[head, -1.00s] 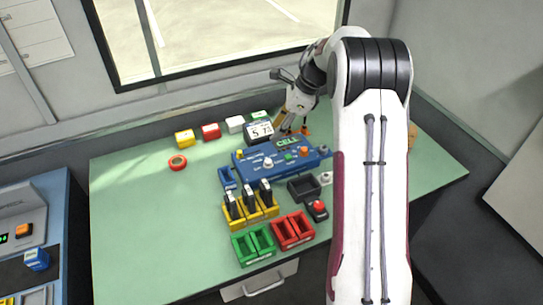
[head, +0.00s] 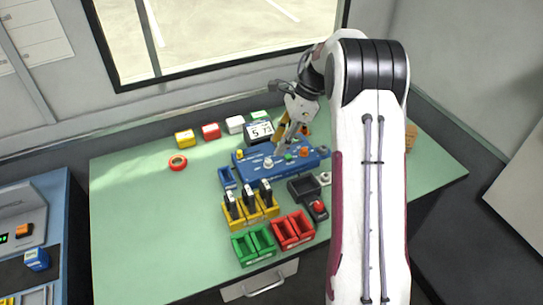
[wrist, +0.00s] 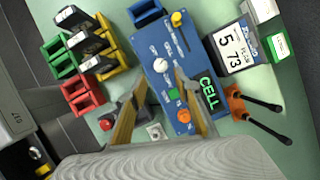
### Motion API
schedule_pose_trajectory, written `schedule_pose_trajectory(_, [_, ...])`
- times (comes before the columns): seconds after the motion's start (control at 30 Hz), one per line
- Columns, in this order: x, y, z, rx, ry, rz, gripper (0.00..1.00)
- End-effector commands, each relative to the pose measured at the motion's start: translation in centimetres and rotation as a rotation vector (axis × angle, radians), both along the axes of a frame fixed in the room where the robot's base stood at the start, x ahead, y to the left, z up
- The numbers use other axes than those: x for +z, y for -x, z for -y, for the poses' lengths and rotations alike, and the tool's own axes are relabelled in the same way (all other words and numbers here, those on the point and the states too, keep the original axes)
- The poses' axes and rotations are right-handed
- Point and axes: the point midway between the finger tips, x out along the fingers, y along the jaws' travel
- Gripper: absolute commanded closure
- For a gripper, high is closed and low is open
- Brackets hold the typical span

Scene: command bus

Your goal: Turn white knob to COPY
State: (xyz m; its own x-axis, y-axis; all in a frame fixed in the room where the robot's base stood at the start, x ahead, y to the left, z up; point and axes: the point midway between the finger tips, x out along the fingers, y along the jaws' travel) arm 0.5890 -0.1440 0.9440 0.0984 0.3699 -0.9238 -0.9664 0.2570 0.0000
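The white knob (head: 268,162) stands on the sloped blue panel (head: 244,167). In the wrist view the knob (wrist: 160,66) has small white labels around it, too small to read surely. My gripper (head: 280,145) is over the back part of the panel in the head view. In the wrist view its two tan fingers are spread, with the gap between the tips (wrist: 162,75) in line with the knob. The gripper is open and empty; I cannot tell its height above the knob. A green CELL display (wrist: 209,94) is on the panel.
The panel also has a yellow knob (wrist: 177,19), a green button (wrist: 173,94) and an orange button (head: 304,151). A card display (head: 258,131) stands behind. Yellow bins (head: 236,223) with dark items and red bins (head: 293,232) stand in front.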

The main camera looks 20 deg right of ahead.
Motion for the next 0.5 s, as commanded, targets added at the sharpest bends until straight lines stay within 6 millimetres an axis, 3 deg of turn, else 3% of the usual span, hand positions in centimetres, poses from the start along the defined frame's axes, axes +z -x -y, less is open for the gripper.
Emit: schedule_pose_trajectory(0.5, [-5.2,-0.5,-2.1,0.0,0.0,-0.001,0.68])
